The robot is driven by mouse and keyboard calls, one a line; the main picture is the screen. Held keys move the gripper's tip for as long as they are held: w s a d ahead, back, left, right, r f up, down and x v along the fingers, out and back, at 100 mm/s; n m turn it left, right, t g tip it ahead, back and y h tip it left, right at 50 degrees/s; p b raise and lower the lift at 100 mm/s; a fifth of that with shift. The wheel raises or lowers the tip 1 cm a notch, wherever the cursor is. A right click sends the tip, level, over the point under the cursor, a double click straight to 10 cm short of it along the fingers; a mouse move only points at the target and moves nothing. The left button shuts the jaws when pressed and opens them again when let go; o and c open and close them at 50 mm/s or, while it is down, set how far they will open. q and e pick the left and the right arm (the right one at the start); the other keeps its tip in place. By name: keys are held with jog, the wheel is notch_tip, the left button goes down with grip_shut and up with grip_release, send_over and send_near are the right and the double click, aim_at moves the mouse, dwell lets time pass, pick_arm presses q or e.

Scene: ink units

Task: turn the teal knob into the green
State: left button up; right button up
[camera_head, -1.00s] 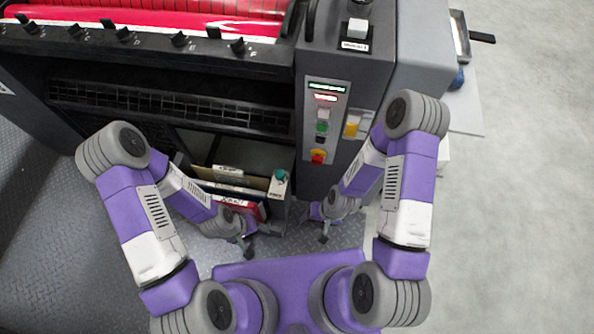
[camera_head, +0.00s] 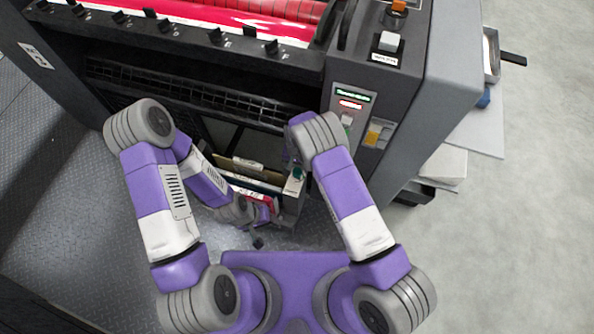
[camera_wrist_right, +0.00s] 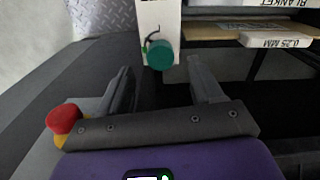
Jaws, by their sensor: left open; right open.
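The teal knob (camera_head: 298,173) sits on the white end plate of a rack in front of the machine. In the right wrist view the knob (camera_wrist_right: 160,54) is just ahead of the fingers, on the white plate (camera_wrist_right: 158,15) with a dark curved mark and a small green patch at the knob's left edge. My right gripper (camera_wrist_right: 159,67) is open and empty, its fingers either side of the line to the knob and apparently short of it. In the head view my right arm mostly hides this gripper. My left gripper (camera_head: 258,243) is open, low and away from the knob.
Labelled boards (camera_wrist_right: 275,41) stand in the rack to the right of the knob in the wrist view. A red button (camera_wrist_right: 63,118) sticks out left of my right gripper. Open floor lies at right.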

aim_at(297, 172)
jog(key=shift+f+b, duration=0.6)
jog(key=shift+f, duration=1.75)
jog(key=shift+c, duration=0.4)
jog(key=c, duration=1)
